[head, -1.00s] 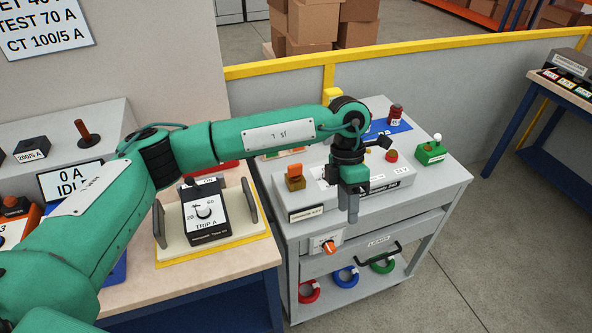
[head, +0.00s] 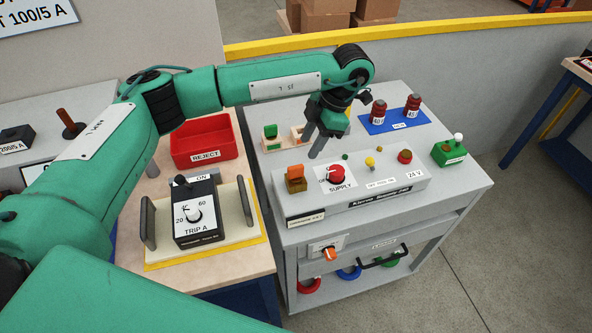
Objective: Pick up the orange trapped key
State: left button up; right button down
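The orange key (head: 295,171) stands upright in a brass-coloured lock block (head: 296,185) at the left end of the grey console on the trolley. My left gripper (head: 315,145) hangs over the trolley top, behind and a little right of the key, apart from it. Its grey fingers point down and left. They look close together, nothing shows between them, and their gap is not clear. My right gripper is not in view.
Right of the key are a red supply knob (head: 337,174), a yellow knob (head: 370,163) and a red button (head: 404,157). Red cylinders (head: 378,112) stand on a blue mat (head: 398,126). A trip unit (head: 196,212) and red reject bin (head: 203,141) are left.

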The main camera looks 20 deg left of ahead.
aim_at(296, 166)
pick_arm(q)
jog(key=x, duration=0.2)
jog(key=p+x, duration=0.1)
jog(key=shift+w+a+f, duration=0.15)
jog(key=shift+w+f, duration=0.1)
jog(key=shift+f, duration=0.2)
jog(key=shift+s+a+f, duration=0.1)
jog(key=shift+s+f, duration=0.05)
jog(key=shift+f, duration=0.1)
jog(key=shift+s+a+f, duration=0.1)
jog(key=shift+s+f, duration=0.05)
jog(key=shift+f, duration=0.05)
jog(key=shift+a+f+p, duration=0.1)
jog(key=shift+f+p, duration=0.1)
jog(key=shift+p, duration=0.3)
jog(key=p+x, duration=0.2)
jog(key=x, duration=0.1)
jog(key=shift+a+f+p, duration=0.35)
jog(key=shift+a+f, duration=0.1)
jog(key=shift+f, duration=0.3)
jog(key=shift+c, duration=0.2)
grip_shut()
